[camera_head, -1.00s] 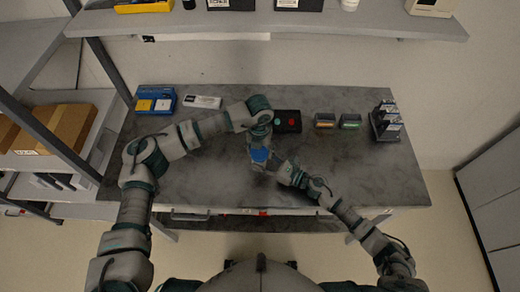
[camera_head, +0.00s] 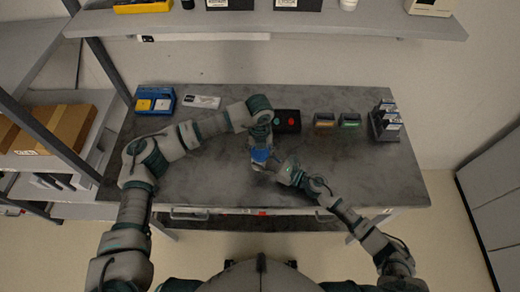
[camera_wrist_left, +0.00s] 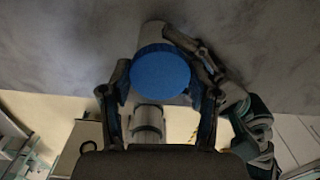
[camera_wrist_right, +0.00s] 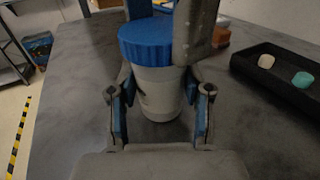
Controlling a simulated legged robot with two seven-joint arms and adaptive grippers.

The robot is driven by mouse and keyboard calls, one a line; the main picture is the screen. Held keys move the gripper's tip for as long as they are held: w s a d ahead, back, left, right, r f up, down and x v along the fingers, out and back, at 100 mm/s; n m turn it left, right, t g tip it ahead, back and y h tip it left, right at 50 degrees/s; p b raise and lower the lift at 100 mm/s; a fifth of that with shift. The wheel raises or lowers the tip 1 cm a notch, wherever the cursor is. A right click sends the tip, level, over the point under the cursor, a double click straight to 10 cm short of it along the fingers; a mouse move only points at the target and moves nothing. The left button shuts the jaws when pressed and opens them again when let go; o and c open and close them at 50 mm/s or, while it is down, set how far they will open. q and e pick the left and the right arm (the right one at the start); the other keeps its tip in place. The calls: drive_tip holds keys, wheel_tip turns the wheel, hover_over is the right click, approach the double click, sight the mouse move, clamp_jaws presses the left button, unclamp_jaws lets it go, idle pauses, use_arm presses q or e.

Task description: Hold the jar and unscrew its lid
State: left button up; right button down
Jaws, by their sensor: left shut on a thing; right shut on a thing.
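The jar is a light grey cylinder with a ribbed blue lid. It stands upright on the dark table; its body (camera_wrist_right: 157,90) and lid (camera_wrist_right: 146,40) show in the right wrist view. The lid also shows in the head view (camera_head: 261,156) and between my left fingers in the left wrist view (camera_wrist_left: 160,73). My left gripper (camera_head: 259,147) comes from above and is shut on the lid. My right gripper (camera_wrist_right: 160,112) is shut on the jar's body, below the lid; in the head view it is at the jar's right (camera_head: 275,168). The finger contacts are partly hidden.
A black tray with a red and a green piece (camera_head: 287,121) lies close behind the jar. A blue box (camera_head: 155,100), a white box (camera_head: 202,101), two small bins (camera_head: 337,120) and a dark rack (camera_head: 385,122) line the table's back. The table's front left and right are clear.

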sight(261, 152)
use_arm(q)
drive_tip(key=shift+s+d+r, duration=0.1)
drive_tip(key=shift+d+r, duration=0.05)
drive_tip(key=shift+r, duration=0.3)
drive_tip(key=shift+s+d+r, duration=0.1)
drive_tip(key=shift+d+r, duration=0.05)
drive_tip(key=shift+r, duration=0.25)
use_arm(e)
drive_tip(key=shift+d+f, duration=0.1)
drive_tip(key=shift+f, duration=0.15)
use_arm(q)
drive_tip(key=shift+a+r, duration=0.1)
drive_tip(key=shift+r, duration=0.15)
drive_tip(key=shift+w+a, duration=0.1)
drive_tip(key=shift+r, duration=1.95)
use_arm(e)
drive_tip(key=shift+c, duration=2.1)
unclamp_jaws()
drive_tip(key=shift+r, duration=0.1)
drive_tip(key=shift+d, duration=0.1)
